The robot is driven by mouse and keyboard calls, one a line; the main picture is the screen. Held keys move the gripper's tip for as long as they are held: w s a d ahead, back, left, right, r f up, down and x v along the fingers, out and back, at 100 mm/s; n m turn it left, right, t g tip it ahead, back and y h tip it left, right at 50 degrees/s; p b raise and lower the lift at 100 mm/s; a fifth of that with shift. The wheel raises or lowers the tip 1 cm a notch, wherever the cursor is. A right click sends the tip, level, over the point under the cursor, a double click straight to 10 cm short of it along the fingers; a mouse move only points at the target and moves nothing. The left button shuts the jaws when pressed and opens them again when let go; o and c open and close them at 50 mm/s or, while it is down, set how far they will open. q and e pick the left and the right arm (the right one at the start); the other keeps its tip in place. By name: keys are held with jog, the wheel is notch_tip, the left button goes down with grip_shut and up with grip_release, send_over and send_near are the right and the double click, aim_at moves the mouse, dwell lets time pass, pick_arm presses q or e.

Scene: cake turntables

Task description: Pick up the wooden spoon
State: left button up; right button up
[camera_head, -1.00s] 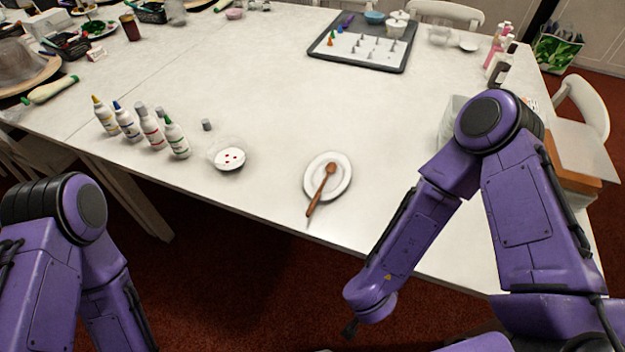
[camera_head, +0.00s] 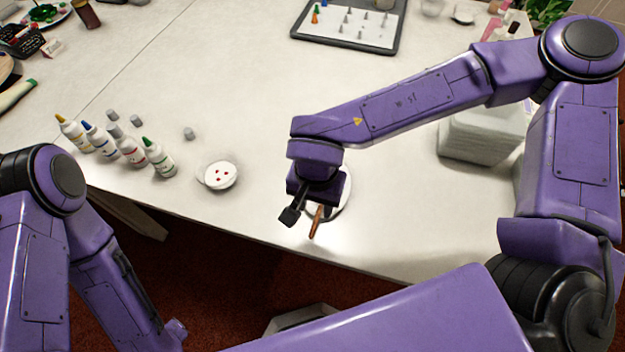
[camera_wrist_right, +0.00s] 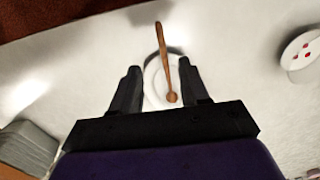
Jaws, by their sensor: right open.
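The wooden spoon (camera_head: 316,222) is brown and lies across a small white plate (camera_head: 344,203) near the table's front edge, its handle reaching past the rim. My right gripper (camera_head: 302,214) is above the plate and hides most of the spoon in the head view. In the right wrist view the whole spoon (camera_wrist_right: 166,62) shows, with its bowl end nearer the gripper. It lies between the two open fingers (camera_wrist_right: 164,84) in that picture, with nothing held. My left gripper is out of view; only my left arm shows.
A small white bowl with red bits (camera_head: 219,175) stands left of the plate, with several capped bottles (camera_head: 130,150) further left. A stack of pale containers (camera_head: 482,135) stands to the right. A grey tray (camera_head: 346,42) lies further back. Table between is clear.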

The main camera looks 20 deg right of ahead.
send_over(314, 225)
notch_tip(314, 225, down, 4)
jog(key=shift+d+f, duration=0.1)
jog(key=shift+f, duration=0.15)
notch_tip(314, 225, down, 6)
jog(key=shift+r, duration=0.1)
grip_shut()
